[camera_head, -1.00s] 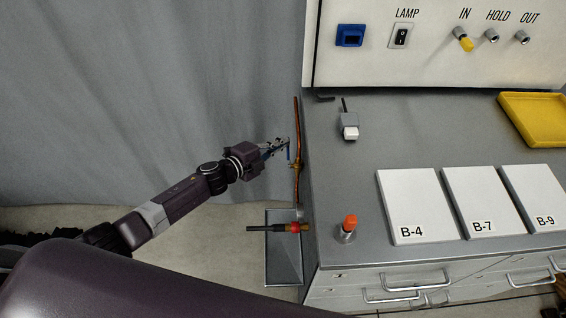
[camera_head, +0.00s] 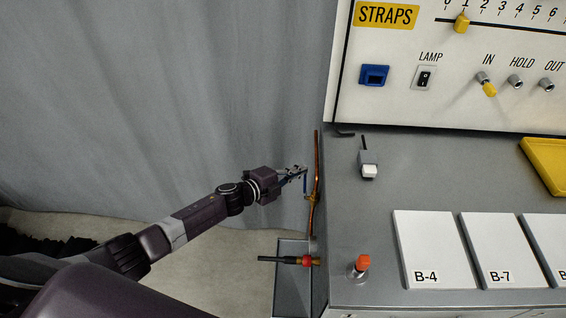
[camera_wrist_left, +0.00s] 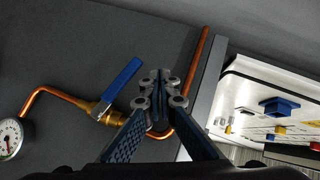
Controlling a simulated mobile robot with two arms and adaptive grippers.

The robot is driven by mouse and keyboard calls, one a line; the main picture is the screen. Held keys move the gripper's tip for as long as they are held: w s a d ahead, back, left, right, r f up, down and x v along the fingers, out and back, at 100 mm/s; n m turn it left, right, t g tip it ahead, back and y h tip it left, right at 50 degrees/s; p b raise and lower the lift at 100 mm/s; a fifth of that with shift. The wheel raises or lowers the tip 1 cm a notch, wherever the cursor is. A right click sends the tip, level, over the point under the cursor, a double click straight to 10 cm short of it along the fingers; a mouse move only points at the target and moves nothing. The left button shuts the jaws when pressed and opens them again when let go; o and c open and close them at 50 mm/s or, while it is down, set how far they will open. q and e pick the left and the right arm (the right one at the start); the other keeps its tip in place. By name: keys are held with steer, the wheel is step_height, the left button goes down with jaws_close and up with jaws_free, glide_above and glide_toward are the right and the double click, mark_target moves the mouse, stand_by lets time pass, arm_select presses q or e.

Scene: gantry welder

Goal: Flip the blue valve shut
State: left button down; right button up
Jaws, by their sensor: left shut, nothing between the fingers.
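The blue valve's handle (camera_wrist_left: 121,80) is a flat blue lever on a brass body (camera_wrist_left: 101,111) in a copper pipe. In the left wrist view it points up and to the right, at an angle across the pipe. In the head view the handle (camera_head: 305,184) shows small at the cabinet's left side. My left gripper (camera_head: 302,169) is beside it; in the left wrist view its fingertips (camera_wrist_left: 160,88) are shut and empty, just right of the lever. I cannot tell whether they touch it. My right gripper is not in view.
A pressure gauge (camera_wrist_left: 11,137) sits at the pipe's left end in the left wrist view. A red valve (camera_head: 304,261) is below on the cabinet side. The grey worktop (camera_head: 345,215) bears an orange-capped knob (camera_head: 362,263) and white cards. The curtain side is free.

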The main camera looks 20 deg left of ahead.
arm_select(q)
steer(key=s+a+r, duration=0.4)
steer(key=a+r, duration=0.2)
steer(key=r, duration=0.2)
steer(key=shift+r, duration=0.25)
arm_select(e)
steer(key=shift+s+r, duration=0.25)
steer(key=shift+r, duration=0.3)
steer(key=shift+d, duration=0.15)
